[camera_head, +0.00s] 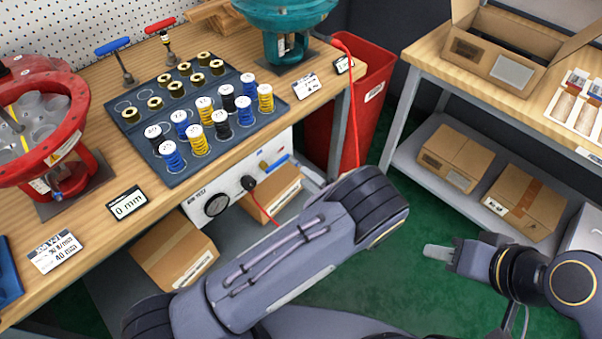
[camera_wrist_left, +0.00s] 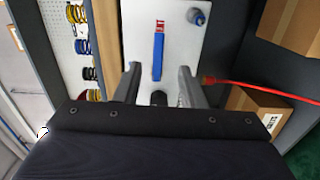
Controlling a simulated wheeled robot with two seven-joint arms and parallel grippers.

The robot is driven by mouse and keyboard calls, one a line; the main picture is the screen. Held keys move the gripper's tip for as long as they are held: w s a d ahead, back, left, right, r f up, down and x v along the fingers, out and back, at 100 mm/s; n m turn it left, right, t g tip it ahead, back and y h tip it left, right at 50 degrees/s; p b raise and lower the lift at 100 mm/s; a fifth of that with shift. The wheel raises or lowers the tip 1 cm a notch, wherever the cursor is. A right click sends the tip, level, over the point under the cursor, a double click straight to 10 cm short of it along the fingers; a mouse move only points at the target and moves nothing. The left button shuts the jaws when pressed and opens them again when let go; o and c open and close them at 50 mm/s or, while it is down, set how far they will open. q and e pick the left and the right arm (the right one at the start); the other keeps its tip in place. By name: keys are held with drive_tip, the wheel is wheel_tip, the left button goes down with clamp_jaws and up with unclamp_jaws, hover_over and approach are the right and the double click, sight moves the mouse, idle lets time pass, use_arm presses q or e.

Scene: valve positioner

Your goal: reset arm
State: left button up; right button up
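My left arm (camera_head: 270,260) reaches across the lower middle of the head view, and its gripper is mostly hidden there behind the arm. In the left wrist view my left gripper (camera_wrist_left: 158,69) is open, with its two fingers apart and nothing held. Beyond them is a white panel (camera_wrist_left: 177,30) with a blue bar (camera_wrist_left: 158,56). The bar appears between the fingers; contact is not visible. My right gripper (camera_head: 440,253) is at the lower right in the head view, over the green floor, apart from any object. Its finger gap cannot be made out.
The wooden bench (camera_head: 100,235) holds a dark spring tray (camera_head: 265,130), a red valve (camera_head: 85,95) and a teal valve (camera_head: 285,20). The white control box (camera_head: 200,190) is below its front edge. A red cable (camera_head: 357,120) hangs nearby. A shelf unit (camera_head: 420,60) stands right.

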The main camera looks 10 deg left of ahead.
idle(0.5)
use_arm(q)
drive_tip(key=s+a+r+n+g+h+p, duration=0.2)
drive_tip(key=s+a+r+n+g+h, duration=0.2)
drive_tip(key=s+a+r+n+g, duration=0.55)
drive_tip(key=s+a+r+n+g+h+p, duration=0.25)
drive_tip(key=a+r+n+h, duration=0.35)
drive_tip(key=n, duration=0.8)
drive_tip(key=s+r+n+t+h+p, duration=0.2)
drive_tip(key=s+r+n, duration=0.4)
drive_tip(key=n, duration=0.5)
drive_tip(key=s+r+n+t+h+p, duration=0.2)
drive_tip(key=s+r+n+t+h, duration=0.2)
drive_tip(key=n, duration=0.7)
drive_tip(key=s+a+r+h, duration=0.1)
drive_tip(key=s+r+h, duration=0.1)
drive_tip(key=s, duration=0.1)
drive_tip(key=shift+s+r+t, duration=0.25)
drive_tip(key=shift+s+t, duration=0.05)
